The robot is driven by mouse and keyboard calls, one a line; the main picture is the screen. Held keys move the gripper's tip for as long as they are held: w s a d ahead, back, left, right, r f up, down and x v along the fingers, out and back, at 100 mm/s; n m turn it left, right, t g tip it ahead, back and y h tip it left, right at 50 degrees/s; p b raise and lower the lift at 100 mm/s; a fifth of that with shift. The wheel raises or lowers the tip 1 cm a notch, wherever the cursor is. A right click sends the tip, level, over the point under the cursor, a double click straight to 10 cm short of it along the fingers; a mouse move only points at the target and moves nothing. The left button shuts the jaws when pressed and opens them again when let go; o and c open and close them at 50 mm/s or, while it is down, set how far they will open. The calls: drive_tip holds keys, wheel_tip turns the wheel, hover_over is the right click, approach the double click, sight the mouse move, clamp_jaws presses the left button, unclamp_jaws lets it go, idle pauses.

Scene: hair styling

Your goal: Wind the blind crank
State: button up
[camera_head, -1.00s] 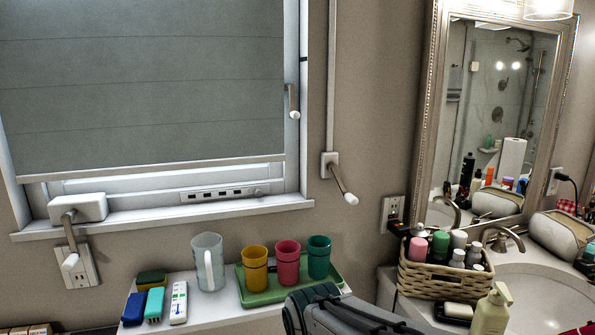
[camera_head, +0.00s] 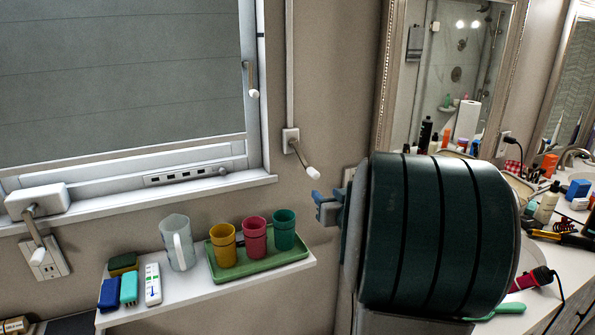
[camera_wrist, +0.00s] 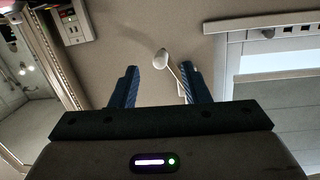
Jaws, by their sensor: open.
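The blind crank (camera_head: 305,160) is a grey arm with a white knob, hanging from a small white box at the foot of a vertical tube right of the window. My gripper (camera_head: 325,206) is open and empty, just below and slightly right of the knob in the head view. In the wrist view, which looks upside down, the crank's white knob (camera_wrist: 161,60) shows between and beyond the tips of my open gripper (camera_wrist: 158,70). The knob appears apart from the fingers. The grey blind (camera_head: 120,75) covers most of the window.
A second crank-like handle (camera_head: 34,236) hangs from a white box at the sill's left. A white shelf (camera_head: 200,295) below holds a jug (camera_head: 178,243) and a green tray (camera_head: 260,259) with cups. A mirror (camera_head: 440,80) and cluttered counter are right. The wall around the crank is clear.

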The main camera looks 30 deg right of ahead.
sight(309, 170)
drive_tip(key=shift+t+y, duration=0.5)
drive_tip(key=shift+t, duration=0.2)
drive_tip(key=w+p, duration=0.1)
drive_tip(key=w, duration=0.3)
drive_tip(key=w+d+p, duration=0.1)
drive_tip(key=w, duration=0.3)
drive_tip(key=w+d+r+p, duration=0.1)
drive_tip(key=w, duration=0.4)
drive_tip(key=shift+w, duration=0.1)
